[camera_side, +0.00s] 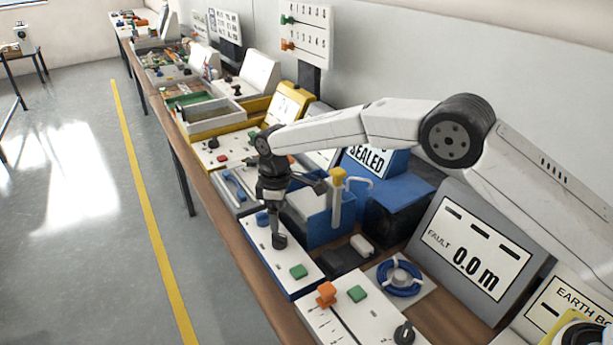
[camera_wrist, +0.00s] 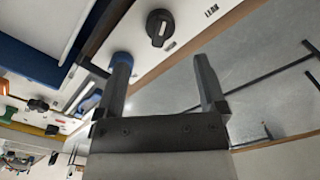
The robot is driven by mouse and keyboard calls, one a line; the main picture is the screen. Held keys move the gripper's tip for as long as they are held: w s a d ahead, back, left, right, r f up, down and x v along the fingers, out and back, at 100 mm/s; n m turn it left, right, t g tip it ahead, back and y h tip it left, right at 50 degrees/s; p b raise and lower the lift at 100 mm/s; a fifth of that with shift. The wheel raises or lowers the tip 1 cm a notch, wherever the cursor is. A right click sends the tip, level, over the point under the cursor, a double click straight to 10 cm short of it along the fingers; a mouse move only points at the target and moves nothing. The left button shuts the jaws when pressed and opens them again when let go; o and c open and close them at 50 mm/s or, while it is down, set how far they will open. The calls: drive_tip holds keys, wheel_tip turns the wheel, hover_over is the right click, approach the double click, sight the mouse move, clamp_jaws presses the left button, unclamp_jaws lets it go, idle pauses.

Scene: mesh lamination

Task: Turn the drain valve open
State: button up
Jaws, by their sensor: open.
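A black round knob (camera_side: 279,241) with a white pointer mark sits on a white panel with a blue edge in the side view; no readable label names it as the drain valve. In the wrist view the knob (camera_wrist: 160,27) lies beyond the fingertips, between their lines, and nothing grips it. My gripper (camera_side: 275,225) points down at this panel in the side view, close to the knob; contact cannot be told. In the wrist view my gripper (camera_wrist: 163,58) has its two fingers wide apart, with nothing between them.
A blue button (camera_side: 262,218) and a green button (camera_side: 298,271) flank the knob. A blue tank (camera_side: 318,215) with a yellow-capped pipe (camera_side: 337,178) stands behind. An orange-handled slider (camera_side: 326,293) is in front. The floor (camera_side: 90,200) to the left is clear.

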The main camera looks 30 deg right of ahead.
sight(279, 234)
drive_tip(key=shift+f, duration=3.75)
clamp_jaws()
drive_tip(key=shift+m, duration=3)
unclamp_jaws()
